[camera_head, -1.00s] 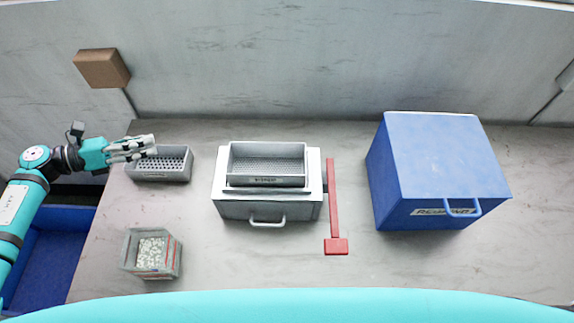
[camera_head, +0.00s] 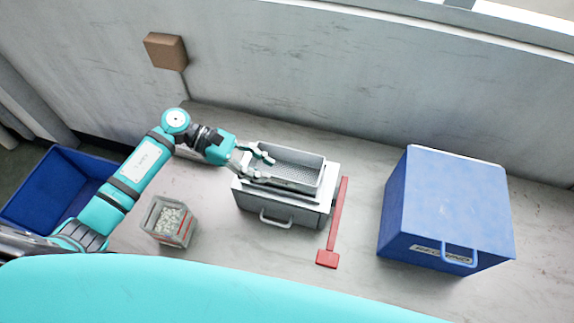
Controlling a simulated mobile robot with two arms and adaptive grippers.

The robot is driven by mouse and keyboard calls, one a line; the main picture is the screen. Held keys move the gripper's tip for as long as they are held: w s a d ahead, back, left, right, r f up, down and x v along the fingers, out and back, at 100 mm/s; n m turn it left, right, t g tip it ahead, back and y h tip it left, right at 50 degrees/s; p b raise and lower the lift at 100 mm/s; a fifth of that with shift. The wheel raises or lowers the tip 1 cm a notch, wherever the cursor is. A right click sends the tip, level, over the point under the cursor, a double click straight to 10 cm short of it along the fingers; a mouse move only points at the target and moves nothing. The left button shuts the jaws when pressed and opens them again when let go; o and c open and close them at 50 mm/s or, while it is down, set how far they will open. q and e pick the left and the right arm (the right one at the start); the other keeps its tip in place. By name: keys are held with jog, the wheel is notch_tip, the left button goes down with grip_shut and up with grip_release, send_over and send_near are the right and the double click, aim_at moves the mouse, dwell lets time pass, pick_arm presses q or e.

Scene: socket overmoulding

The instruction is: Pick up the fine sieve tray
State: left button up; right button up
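The fine sieve tray (camera_head: 301,175), a grey rectangular tray with a finely perforated floor, sits on top of the white and grey box unit (camera_head: 283,203). My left gripper (camera_head: 266,167) is at the tray's left end, with its fingers spread apart near the left wall. The fingers cover part of that end, and I cannot tell whether they touch it. I see no object held in the gripper. My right gripper is out of view.
A large blue box (camera_head: 444,206) is further right. A small bin of pale pellets (camera_head: 170,222) is at left, below my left arm. A blue crate (camera_head: 50,186) is at far left. A brown block (camera_head: 166,51) is on the wall.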

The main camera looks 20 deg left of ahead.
aim_at(281, 178)
pick_arm(q)
jog(key=shift+d, duration=0.2)
jog(key=shift+d+f+p, duration=0.15)
jog(key=shift+d+p, duration=0.1)
jog(key=shift+p, duration=0.1)
jog(key=p+x, duration=0.2)
jog(key=x, duration=0.2)
jog(key=shift+d+f+p, duration=0.15)
jog(key=shift+f+p, duration=0.1)
jog(key=shift+p, duration=0.05)
jog(key=shift+f, duration=0.2)
grip_shut()
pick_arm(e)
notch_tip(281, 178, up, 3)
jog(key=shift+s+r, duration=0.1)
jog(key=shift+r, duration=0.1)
pick_arm(q)
jog(key=shift+r, duration=0.1)
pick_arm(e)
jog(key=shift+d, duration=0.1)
